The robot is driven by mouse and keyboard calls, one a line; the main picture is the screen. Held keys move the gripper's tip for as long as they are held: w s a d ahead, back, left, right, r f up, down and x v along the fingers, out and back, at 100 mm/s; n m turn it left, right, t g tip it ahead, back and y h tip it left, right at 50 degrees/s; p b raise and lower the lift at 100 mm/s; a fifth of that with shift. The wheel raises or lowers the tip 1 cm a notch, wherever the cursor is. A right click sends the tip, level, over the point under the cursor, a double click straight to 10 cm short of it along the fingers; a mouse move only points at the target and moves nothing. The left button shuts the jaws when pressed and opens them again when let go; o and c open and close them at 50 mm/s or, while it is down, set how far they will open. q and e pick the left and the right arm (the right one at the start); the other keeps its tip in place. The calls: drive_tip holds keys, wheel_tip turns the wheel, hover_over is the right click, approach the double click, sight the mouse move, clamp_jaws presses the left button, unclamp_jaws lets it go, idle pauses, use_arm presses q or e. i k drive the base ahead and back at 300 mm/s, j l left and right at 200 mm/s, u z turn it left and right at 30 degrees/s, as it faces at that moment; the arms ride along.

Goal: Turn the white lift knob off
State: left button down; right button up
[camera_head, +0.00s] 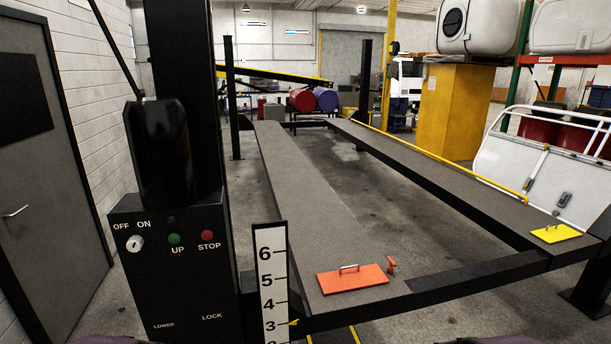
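The white lift knob (134,243) is on the front of a black control box (165,290) at the left, under the labels OFF and ON. It is small, and I cannot tell for certain which label it points to. A green UP button (174,239) and a red STOP button (207,236) sit to its right on the same face. The words LOWER and LOCK are printed lower on the box. Neither of my grippers shows. Only slivers of dark purple, probably parts of my arms, show at the bottom edge. Nothing covers the knob.
A black post rises behind the box. A white height scale (272,275) stands to its right with a yellow pointer near 3. Lift runways (310,190) stretch back, with an orange plate (352,279) and a yellow plate (556,233). A grey door (45,170) is at left.

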sight(135, 243)
drive_tip(key=u, duration=1.25)
